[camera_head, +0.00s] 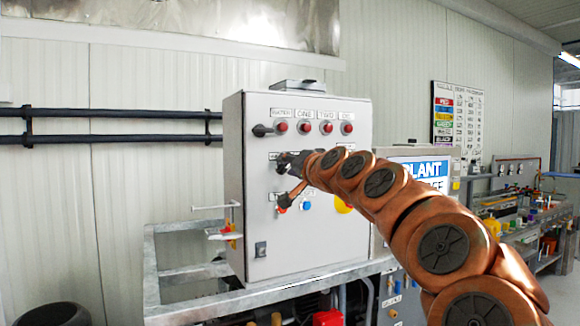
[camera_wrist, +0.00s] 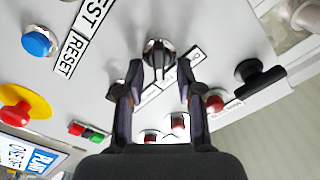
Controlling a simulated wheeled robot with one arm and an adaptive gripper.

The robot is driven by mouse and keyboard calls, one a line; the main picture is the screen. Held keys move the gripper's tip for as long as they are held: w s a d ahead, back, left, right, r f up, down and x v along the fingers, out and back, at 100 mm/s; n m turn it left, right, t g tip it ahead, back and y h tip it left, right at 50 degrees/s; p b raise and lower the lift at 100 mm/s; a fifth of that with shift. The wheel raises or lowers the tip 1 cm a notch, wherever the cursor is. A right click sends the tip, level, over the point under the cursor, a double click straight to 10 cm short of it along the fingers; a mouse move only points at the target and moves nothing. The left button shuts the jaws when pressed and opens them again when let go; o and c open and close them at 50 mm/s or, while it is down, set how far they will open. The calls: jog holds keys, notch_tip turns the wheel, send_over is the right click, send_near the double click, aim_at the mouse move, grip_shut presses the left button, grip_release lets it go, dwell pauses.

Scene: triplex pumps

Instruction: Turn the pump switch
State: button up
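A grey control cabinet (camera_head: 310,235) stands on a metal frame. In the wrist view a round silver-rimmed switch with a dark handle (camera_wrist: 158,54) sits between my fingertips; its label is not legible. My gripper (camera_wrist: 160,72) is open, with one finger on each side of this switch and slim gaps seeming to remain. Whether a finger touches it I cannot tell. In the head view my gripper (camera_head: 287,163) is at the cabinet's front face, and my arm hides part of the panel. Another black switch (camera_head: 262,130) is at the panel's upper left; it also shows in the wrist view (camera_wrist: 262,78).
Red lamps (camera_head: 304,128) line the panel's top row. A blue button (camera_head: 306,205) and a red-and-yellow emergency stop (camera_wrist: 16,108) are on the lower panel. A metal bracket (camera_head: 232,205) sticks out at the cabinet's left. A blue-and-white sign (camera_head: 425,170) stands behind my arm.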

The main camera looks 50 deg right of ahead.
jog(key=v, duration=1.2)
dwell(0.3)
dwell(0.6)
